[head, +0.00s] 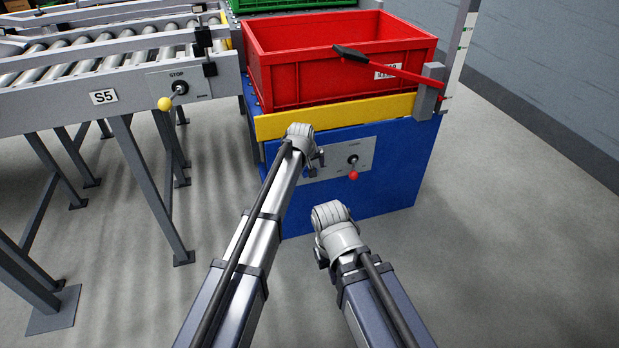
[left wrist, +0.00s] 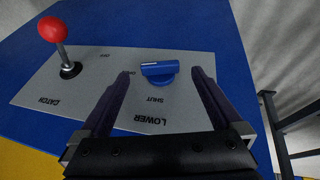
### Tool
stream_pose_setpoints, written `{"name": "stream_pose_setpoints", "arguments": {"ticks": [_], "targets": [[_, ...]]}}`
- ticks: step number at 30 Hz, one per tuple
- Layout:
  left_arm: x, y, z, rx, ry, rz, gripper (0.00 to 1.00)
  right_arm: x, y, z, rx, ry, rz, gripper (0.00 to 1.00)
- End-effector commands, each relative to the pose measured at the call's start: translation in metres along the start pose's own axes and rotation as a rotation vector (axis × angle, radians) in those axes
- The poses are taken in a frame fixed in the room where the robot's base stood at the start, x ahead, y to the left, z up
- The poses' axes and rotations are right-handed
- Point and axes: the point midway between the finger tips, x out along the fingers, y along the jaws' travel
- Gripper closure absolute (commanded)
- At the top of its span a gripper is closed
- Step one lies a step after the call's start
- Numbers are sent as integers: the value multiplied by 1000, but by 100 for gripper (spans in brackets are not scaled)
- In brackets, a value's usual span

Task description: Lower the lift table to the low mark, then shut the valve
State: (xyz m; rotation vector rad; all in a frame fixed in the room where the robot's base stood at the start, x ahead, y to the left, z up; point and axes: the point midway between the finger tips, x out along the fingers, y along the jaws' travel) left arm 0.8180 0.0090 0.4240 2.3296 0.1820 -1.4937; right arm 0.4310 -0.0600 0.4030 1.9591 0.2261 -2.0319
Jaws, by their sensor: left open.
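The blue lift table (head: 395,195) has a yellow front bar (head: 350,116). A grey panel (head: 378,147) on its front face carries a red-balled lever (head: 353,175), labelled CATCH in the left wrist view (left wrist: 53,30). There, a blue valve knob (left wrist: 160,70) sits by the words LOWER and SHUT. My left gripper (left wrist: 163,76) is open, one finger on each side of the knob; I cannot tell if either touches. In the head view my left gripper (head: 315,162) is at the panel, covering the knob. My right arm ends low before the table; its fingers are hidden.
A red crate (head: 300,85) sits on the table. A red bar with a black grip (head: 350,54) slants across it from a grey block. A post with green marks (head: 462,45) stands right. A roller conveyor (head: 103,98) with a yellow-balled STOP lever (head: 164,104) is left.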

Motion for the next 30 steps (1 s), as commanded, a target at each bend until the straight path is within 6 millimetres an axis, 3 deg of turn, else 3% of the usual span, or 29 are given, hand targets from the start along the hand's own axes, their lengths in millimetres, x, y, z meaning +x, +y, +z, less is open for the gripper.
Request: {"name": "stream_pose_setpoints", "arguments": {"ticks": [1, 5, 15, 30], "targets": [[14, -1, 1, 0, 0, 0, 0, 13, -1, -1, 1, 1, 0, 100], [26, -1, 1, 0, 0, 0, 0, 24, -2, -2, 0, 1, 0, 100], [28, 0, 0, 0, 0, 0, 0, 25, -2, -2, 0, 2, 0, 100], [28, 0, 0, 0, 0, 0, 55, 25, -2, -2, 0, 2, 0, 100]]}}
